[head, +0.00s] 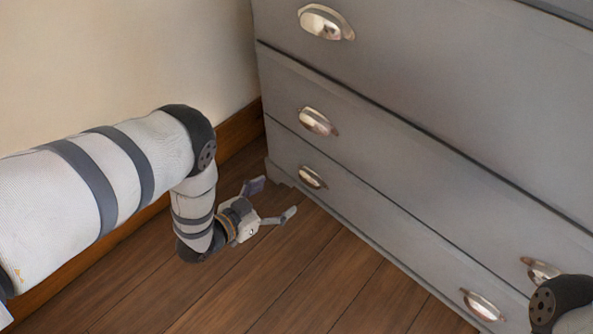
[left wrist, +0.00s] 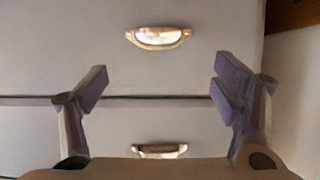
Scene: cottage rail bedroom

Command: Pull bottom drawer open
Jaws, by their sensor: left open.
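The grey dresser's bottom drawer (head: 380,237) is closed, flush with the front. It has a left metal cup handle (head: 312,177) and a right one (head: 481,305). My left gripper (head: 274,199) is open and empty, low above the floor, in front of and apart from the left handle. In the left wrist view, my open left gripper (left wrist: 162,88) faces the dresser front. That view looks upside down, so its upper handle (left wrist: 158,38) appears to be the bottom drawer's. My right gripper is out of view.
The drawer above has left (head: 317,121) and right handles (head: 541,269); a higher drawer has a handle (head: 326,22). The wall and wooden baseboard (head: 238,128) are close on the left. The wooden floor (head: 330,285) in front is clear. Part of my right arm shows at bottom right.

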